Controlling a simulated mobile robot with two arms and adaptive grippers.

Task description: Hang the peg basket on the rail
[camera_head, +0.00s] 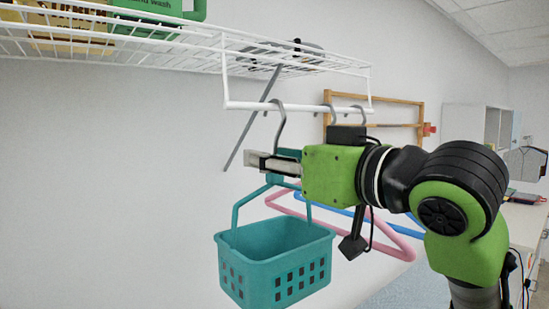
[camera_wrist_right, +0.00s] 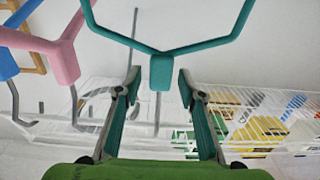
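The teal peg basket (camera_head: 275,262) hangs upright below the white rail (camera_head: 300,109) in the head view. Its grey hook (camera_head: 281,125) curves over the rail, though exact contact is hard to tell. My right gripper (camera_head: 262,160) is at the top of the handle, just below the hook. In the right wrist view, the basket's teal handle block (camera_wrist_right: 161,72) lies between the fingertips of my right gripper (camera_wrist_right: 158,80). The fingers are apart, with a gap on each side of the block. My left gripper is not in view.
A pink hanger (camera_head: 400,245) and a blue hanger (camera_head: 335,206) hang to the right, partly behind my right arm. The white wire shelf (camera_head: 200,45) above holds a green container (camera_head: 165,8). Wall space left of the basket is clear.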

